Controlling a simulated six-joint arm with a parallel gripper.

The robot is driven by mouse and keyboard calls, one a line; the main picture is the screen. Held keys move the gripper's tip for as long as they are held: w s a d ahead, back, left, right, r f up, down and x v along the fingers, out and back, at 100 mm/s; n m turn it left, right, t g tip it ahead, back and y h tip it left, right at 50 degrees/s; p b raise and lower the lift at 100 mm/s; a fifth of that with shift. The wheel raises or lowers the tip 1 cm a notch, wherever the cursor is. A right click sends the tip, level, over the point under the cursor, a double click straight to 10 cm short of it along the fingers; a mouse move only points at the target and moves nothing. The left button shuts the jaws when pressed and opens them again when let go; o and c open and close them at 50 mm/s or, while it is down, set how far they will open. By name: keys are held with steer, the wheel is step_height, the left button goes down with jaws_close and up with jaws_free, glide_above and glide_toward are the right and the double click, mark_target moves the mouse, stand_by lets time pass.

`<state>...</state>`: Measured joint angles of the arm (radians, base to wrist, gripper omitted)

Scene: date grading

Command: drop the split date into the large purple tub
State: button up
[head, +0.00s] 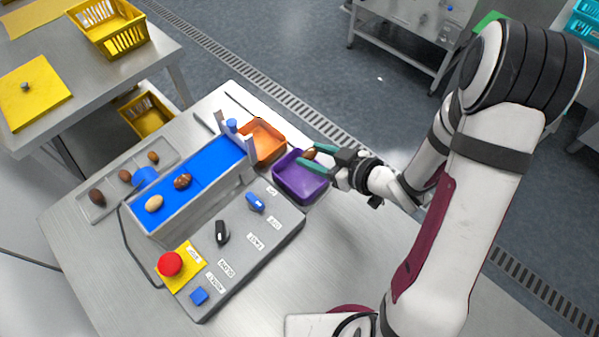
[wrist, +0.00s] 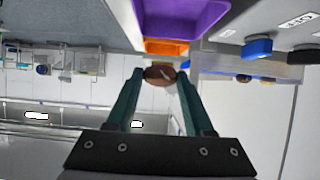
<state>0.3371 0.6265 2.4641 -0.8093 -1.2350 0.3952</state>
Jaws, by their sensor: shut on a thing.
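My gripper (head: 312,160) is shut on a brown date (head: 309,154). In the wrist view the date (wrist: 160,76) sits between the tips of the green fingers (wrist: 160,84), with a pale mark on its side. In the head view the gripper and date appear over the far edge of the purple tub (head: 300,190); the exact height is hard to tell. The purple tub (wrist: 180,18) also shows at the top of the wrist view. No date is visible inside its seen part.
An orange tub (head: 264,141) adjoins the purple one. A blue belt (head: 196,180) carries a brown date (head: 182,181) and a tan date (head: 154,204). A grey tray (head: 111,211) at left holds several dates. A control panel (head: 240,235) with a red button (head: 170,264) lies in front.

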steer(key=shift+f, duration=0.55)
steer(key=o, duration=1)
steer(key=v, duration=0.7)
steer(key=shift+s+d+r, duration=0.15)
steer(key=shift+s, duration=0.05)
